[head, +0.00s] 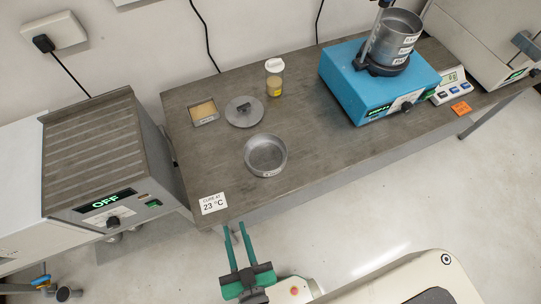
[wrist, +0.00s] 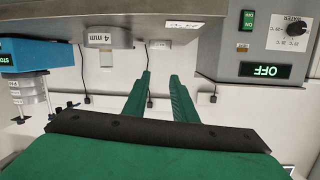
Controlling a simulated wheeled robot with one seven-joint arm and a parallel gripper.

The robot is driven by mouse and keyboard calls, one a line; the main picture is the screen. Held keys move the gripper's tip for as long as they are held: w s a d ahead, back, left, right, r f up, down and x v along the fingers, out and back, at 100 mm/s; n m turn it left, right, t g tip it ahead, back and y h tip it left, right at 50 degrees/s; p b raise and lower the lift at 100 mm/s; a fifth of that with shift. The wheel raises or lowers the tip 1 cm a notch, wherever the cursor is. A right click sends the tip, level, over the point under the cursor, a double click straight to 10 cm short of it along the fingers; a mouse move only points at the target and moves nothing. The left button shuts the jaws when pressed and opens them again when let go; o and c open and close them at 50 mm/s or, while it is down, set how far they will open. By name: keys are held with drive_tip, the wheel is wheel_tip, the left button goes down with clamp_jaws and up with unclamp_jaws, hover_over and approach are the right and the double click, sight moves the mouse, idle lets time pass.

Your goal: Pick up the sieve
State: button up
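The sieve (head: 266,155) is a round, shallow grey metal pan. It stands upright on the dark table (head: 310,140), near its front edge. In the wrist view, which is upside down, the sieve (wrist: 108,38) shows a "4 mm" label on its side. My gripper (head: 236,229) has green fingers and is open and empty. It is in front of the table's front edge, apart from the sieve and to its lower left in the head view. The fingers also show in the wrist view (wrist: 160,76), with a gap between them.
A round lid (head: 244,111), a small tray (head: 203,112) and a capped jar (head: 274,78) stand behind the sieve. A blue shaker (head: 375,85) with stacked sieves (head: 394,40) is to the right. A heater reading OFF (head: 105,202) stands left. A sign (head: 213,203) is at the table's front-left corner.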

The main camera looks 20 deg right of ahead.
drive_tip(key=w+a+r+t+y, duration=0.1)
drive_tip(key=w+a+r, duration=0.3)
drive_tip(key=w, duration=0.6)
drive_tip(key=w+a+r+t+y, duration=0.1)
drive_tip(key=w+a+r, duration=0.2)
drive_tip(key=w, duration=0.7)
drive_tip(key=w+a+r+n+g+y, duration=0.1)
drive_tip(key=w+a+r+n+y, duration=0.2)
drive_tip(key=w+r+n+y, duration=0.25)
drive_tip(key=w+a+r+n+g+y, duration=0.25)
drive_tip(key=w+a+r+n, duration=0.2)
drive_tip(key=w+r, duration=0.3)
drive_tip(key=n+g+h, duration=0.9)
drive_tip(key=n+g, duration=0.4)
drive_tip(key=g, duration=0.1)
hover_over(279, 167)
wheel_tip(279, 167, down, 21)
drive_tip(key=shift+w+d+f, duration=0.1)
drive_tip(key=shift+f, duration=1.4)
drive_tip(key=shift+w+d+f, duration=0.1)
drive_tip(key=shift+f, duration=1.4)
clamp_jaws()
